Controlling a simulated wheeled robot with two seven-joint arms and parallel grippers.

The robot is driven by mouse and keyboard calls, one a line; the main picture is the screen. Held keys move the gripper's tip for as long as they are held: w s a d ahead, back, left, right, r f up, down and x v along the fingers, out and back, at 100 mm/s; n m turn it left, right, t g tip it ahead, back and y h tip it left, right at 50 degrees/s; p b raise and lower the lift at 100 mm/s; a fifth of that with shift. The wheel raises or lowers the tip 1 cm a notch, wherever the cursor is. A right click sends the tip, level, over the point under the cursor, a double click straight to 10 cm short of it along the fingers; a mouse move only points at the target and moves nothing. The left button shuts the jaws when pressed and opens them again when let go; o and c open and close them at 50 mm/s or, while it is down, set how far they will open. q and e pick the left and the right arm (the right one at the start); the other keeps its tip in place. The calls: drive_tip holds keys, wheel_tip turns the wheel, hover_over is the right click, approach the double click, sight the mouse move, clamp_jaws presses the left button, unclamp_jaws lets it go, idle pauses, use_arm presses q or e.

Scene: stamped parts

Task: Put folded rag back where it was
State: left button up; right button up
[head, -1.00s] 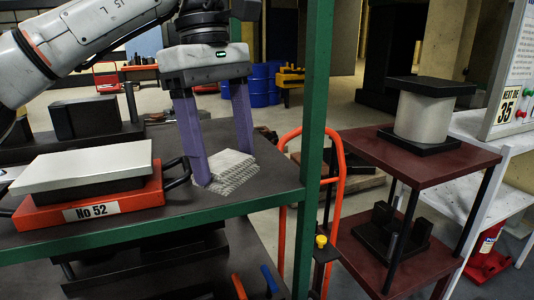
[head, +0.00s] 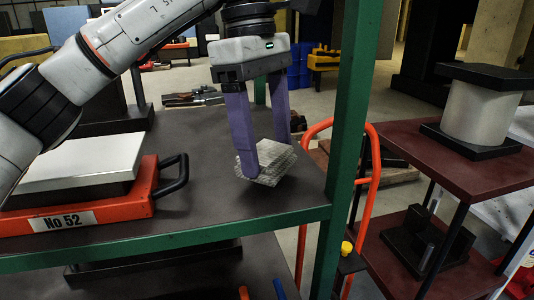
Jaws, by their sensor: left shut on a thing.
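The folded rag (head: 268,166) is a small grey-white textured stack in the head view, right of centre on the dark shelf. My left gripper (head: 262,160) reaches down to it with purple fingers and is shut on the rag. The near finger covers part of the rag's left side. The rag looks tilted; I cannot tell whether its lower edge touches the shelf. My right gripper is not in view.
The dark shelf (head: 200,208) has a green front edge and a green post (head: 347,130) right of the rag. An orange tray marked No 52 (head: 110,208) with a black handle stands at left. A maroon cart (head: 450,170) stands at right.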

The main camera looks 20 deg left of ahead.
use_arm(q)
drive_tip(key=shift+f, duration=1)
drive_tip(key=o, duration=1)
drive_tip(key=shift+w+f, duration=0.1)
wheel_tip(320, 180, up, 12)
drive_tip(key=a+p, duration=0.1)
drive_tip(key=shift+a, duration=0.4)
drive_tip(key=shift+w, duration=0.15)
